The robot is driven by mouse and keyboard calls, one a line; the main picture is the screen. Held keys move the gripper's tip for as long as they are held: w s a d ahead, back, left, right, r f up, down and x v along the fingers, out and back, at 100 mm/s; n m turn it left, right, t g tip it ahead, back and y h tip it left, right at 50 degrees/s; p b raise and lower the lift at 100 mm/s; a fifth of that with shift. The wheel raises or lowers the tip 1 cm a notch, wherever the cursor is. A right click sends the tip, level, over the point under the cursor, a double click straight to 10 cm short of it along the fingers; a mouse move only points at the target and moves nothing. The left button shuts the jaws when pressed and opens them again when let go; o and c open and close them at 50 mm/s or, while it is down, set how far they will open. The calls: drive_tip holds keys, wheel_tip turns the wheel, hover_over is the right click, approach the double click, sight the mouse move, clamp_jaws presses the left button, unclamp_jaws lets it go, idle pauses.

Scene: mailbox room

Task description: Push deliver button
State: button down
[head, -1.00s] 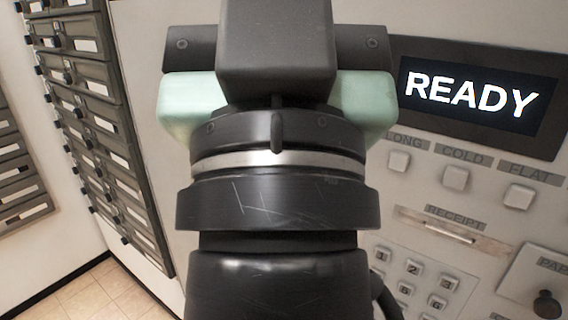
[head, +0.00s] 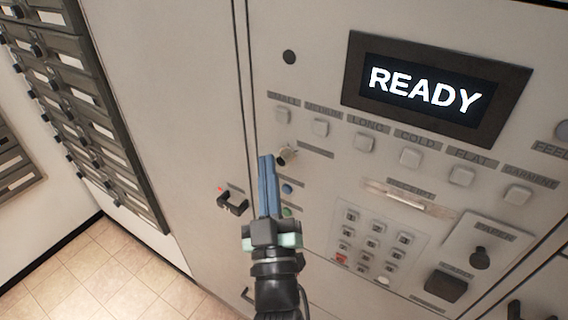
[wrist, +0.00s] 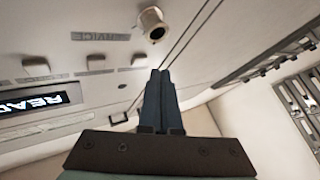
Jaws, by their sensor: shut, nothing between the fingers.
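The beige machine panel (head: 330,75) fills the right of the head view. My gripper (head: 266,158) is shut and empty, its blue fingers pointing up in the picture, at the left part of the panel. Just right of the fingertips is a round metal knob or lock (head: 286,154). I cannot read which one is labelled deliver. In the wrist view the shut fingertips (wrist: 160,72) lie below the round metal piece (wrist: 152,23), and I see no contact.
The display (head: 425,90) reads READY. A row of square buttons (head: 410,157), a receipt slot (head: 396,195) and a keypad (head: 373,240) are on the panel. A small black latch (head: 232,202) with a red light is left of my gripper. Mailboxes (head: 85,110) line the left wall.

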sight(287, 188)
drive_tip(key=s+a+f+n+g+y+p, duration=0.1)
drive_tip(key=s+a+f+n+y, duration=0.1)
drive_tip(key=f, duration=1)
drive_tip(key=s+a, duration=0.1)
drive_tip(key=s, duration=0.1)
drive_tip(key=shift+s+a+g+p, duration=0.2)
drive_tip(key=shift+s+g+p, duration=0.15)
drive_tip(key=shift+g+p, duration=0.05)
drive_tip(key=w+d, duration=0.5)
drive_tip(key=w, duration=0.2)
drive_tip(key=shift+w+d, duration=0.2)
idle(1.0)
drive_tip(key=shift+w+d+b, duration=0.15)
drive_tip(key=shift+w+b, duration=0.1)
drive_tip(key=shift+b, duration=0.05)
drive_tip(key=shift+w+d, duration=0.25)
drive_tip(key=shift+w, duration=0.05)
idle(0.7)
idle(0.3)
drive_tip(key=shift+s+a, duration=0.5)
drive_tip(key=shift+s, duration=0.15)
